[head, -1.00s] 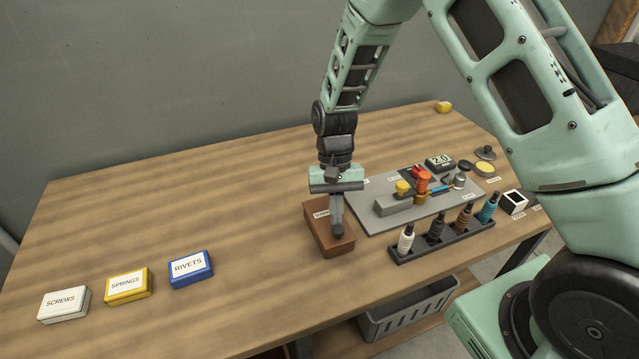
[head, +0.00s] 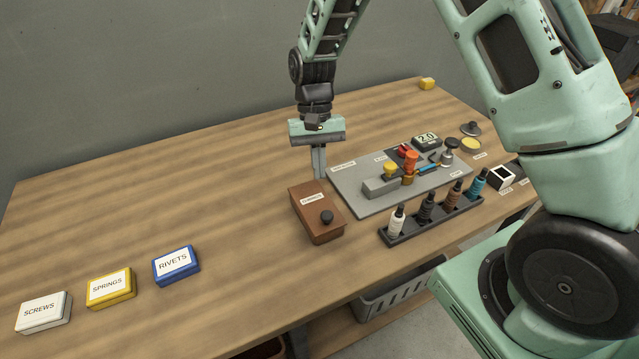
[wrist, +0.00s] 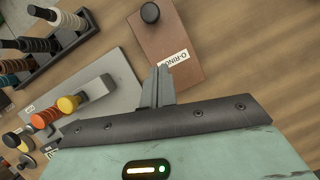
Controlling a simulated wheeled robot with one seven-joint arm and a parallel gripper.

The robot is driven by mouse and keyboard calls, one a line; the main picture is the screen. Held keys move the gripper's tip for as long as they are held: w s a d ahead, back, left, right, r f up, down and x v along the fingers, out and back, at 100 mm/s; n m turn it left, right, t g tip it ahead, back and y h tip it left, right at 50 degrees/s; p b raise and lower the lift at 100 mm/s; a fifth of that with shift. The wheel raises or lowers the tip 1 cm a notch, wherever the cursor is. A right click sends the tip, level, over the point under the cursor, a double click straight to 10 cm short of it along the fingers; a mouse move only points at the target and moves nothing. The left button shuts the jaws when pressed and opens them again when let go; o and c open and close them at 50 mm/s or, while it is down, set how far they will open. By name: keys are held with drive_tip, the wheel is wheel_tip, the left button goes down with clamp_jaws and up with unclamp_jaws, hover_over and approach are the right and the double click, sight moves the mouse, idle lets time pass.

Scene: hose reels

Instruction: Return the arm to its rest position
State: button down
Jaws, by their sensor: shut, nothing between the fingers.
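My gripper (head: 318,162) points straight down above the table, just behind the brown box (head: 318,226) with a black knob on its lid. Its two grey fingers are together with nothing between them. In the wrist view the closed fingers (wrist: 158,86) appear in front of the brown box (wrist: 180,55), whose label reads O-RINGS. The fingertips look clear of the box, but the exact gap is hard to tell. My arm reaches in from the right of the head view.
A grey board (head: 375,208) with colored fittings lies right of the brown box. A dark rack (head: 432,223) of several bottles stands before it. Labelled boxes for screws (head: 44,312), springs (head: 110,287) and rivets (head: 176,265) sit at left. The table's back left is clear.

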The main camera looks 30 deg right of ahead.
drive_tip(key=b+v, duration=0.1)
drive_tip(key=v, duration=0.4)
drive_tip(key=shift+w+r, duration=0.15)
drive_tip(key=shift+r, duration=0.2)
